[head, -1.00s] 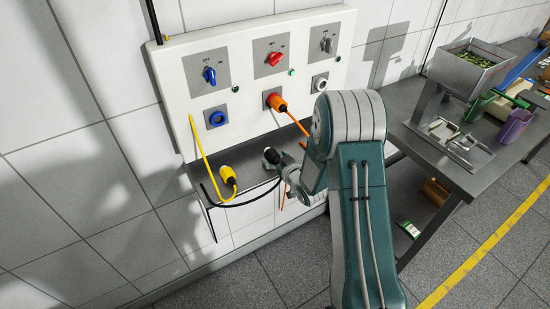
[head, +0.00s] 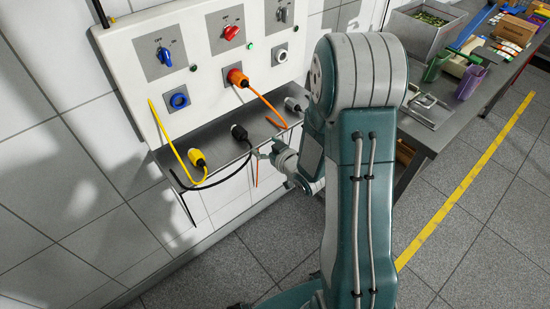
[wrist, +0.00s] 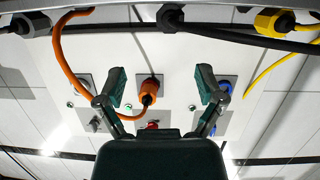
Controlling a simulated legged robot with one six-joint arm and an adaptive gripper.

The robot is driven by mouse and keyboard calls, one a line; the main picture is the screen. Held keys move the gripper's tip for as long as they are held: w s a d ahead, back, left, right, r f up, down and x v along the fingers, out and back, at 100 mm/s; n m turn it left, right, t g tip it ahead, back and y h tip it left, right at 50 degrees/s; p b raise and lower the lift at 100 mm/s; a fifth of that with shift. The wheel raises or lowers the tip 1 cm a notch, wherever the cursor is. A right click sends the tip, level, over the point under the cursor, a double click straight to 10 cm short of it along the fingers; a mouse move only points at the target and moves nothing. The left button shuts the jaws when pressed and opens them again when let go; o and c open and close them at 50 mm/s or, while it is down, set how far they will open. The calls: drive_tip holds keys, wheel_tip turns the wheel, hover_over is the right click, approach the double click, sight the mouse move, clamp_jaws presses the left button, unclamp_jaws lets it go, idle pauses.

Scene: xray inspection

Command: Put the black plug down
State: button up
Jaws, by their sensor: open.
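The black plug (head: 239,132) lies on the grey shelf (head: 216,138) under the socket panel, its black cable looping down over the front edge. It also shows at the top of the wrist view (wrist: 170,17). My gripper (head: 262,152) is in front of the shelf edge, apart from the plug. In the wrist view my gripper (wrist: 161,88) has its two fingers wide apart, with nothing held between them. The orange plug behind them sits in its panel socket.
A yellow plug (head: 197,157) lies left of the black plug on the shelf, and a grey plug (head: 292,104) lies to the right. The orange plug (head: 237,77) has a cable hanging across the shelf. A cluttered workbench (head: 420,130) stands at right.

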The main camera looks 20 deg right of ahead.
drive_tip(key=s+d+r+m+g+h, duration=0.1)
drive_tip(key=s+r+g+h, duration=0.15)
drive_tip(key=r, duration=0.45)
drive_tip(key=s+r+m+g+h, duration=0.1)
drive_tip(key=s+r+g+h, duration=0.2)
drive_tip(key=r, duration=0.4)
drive_tip(key=s+a+r+g, duration=0.1)
drive_tip(key=s+a+r, duration=0.1)
drive_tip(key=s, duration=0.8)
drive_tip(key=s+a+r+m+g+y, duration=0.1)
drive_tip(key=s+a+r+g, duration=0.1)
drive_tip(key=s, duration=0.8)
drive_tip(key=shift+s+a+r+m, duration=0.15)
drive_tip(key=shift+a+r+m, duration=0.15)
drive_tip(key=shift+a+r, duration=0.5)
